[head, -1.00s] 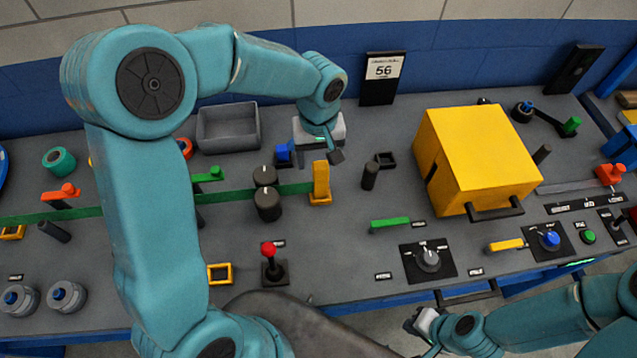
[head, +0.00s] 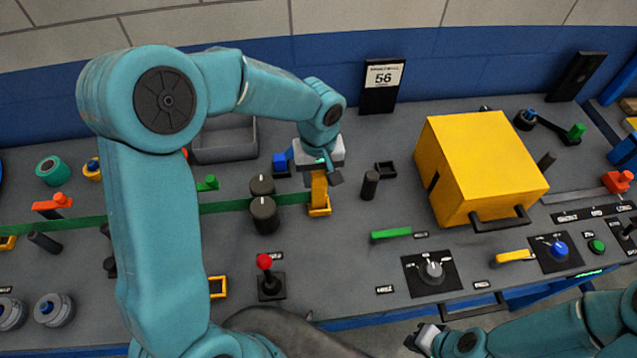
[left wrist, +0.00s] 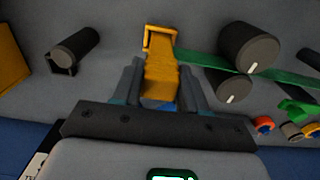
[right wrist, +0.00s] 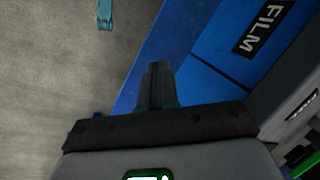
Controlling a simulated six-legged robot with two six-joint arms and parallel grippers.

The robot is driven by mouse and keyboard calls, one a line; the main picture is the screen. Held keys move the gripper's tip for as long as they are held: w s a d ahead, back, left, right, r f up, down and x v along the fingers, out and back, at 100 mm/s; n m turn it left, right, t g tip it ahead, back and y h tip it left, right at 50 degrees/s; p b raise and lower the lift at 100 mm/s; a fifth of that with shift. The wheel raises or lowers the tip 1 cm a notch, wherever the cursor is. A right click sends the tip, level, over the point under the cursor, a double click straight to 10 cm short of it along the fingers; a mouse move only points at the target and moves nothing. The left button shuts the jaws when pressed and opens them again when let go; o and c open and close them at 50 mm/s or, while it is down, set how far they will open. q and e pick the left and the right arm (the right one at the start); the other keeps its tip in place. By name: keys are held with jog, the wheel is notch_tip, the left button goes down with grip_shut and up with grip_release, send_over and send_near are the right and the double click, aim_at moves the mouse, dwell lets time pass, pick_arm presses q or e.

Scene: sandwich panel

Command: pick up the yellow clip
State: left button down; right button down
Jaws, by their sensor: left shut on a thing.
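The yellow clip (head: 319,192) stands upright at its yellow square holder (head: 319,211) on the grey panel, at the right end of a green strip (head: 226,206). My left gripper (head: 322,177) is over the clip's top from above and shut on it. In the left wrist view the clip (left wrist: 160,72) sits between the two fingers, with its far end at the holder (left wrist: 161,36). I cannot tell whether it has left the holder. My right gripper (head: 418,336) is shut and empty, low in front of the panel; its fingers (right wrist: 157,75) are together in the right wrist view.
Two black knobs (head: 264,214) stand just left of the clip, and a black peg (head: 370,184) to its right. A blue block (head: 280,162) is close behind. A large yellow box (head: 480,165) stands further right. A red-topped joystick (head: 268,275) is in front.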

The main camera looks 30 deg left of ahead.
pick_arm(q)
jog(key=shift+w+r+p, duration=0.1)
jog(key=shift+r+p, duration=0.35)
jog(key=shift+r, duration=0.05)
notch_tip(320, 180, up, 9)
jog(key=p, duration=0.6)
jog(key=shift+r, duration=0.2)
notch_tip(320, 180, up, 10)
jog(key=shift+f, duration=0.2)
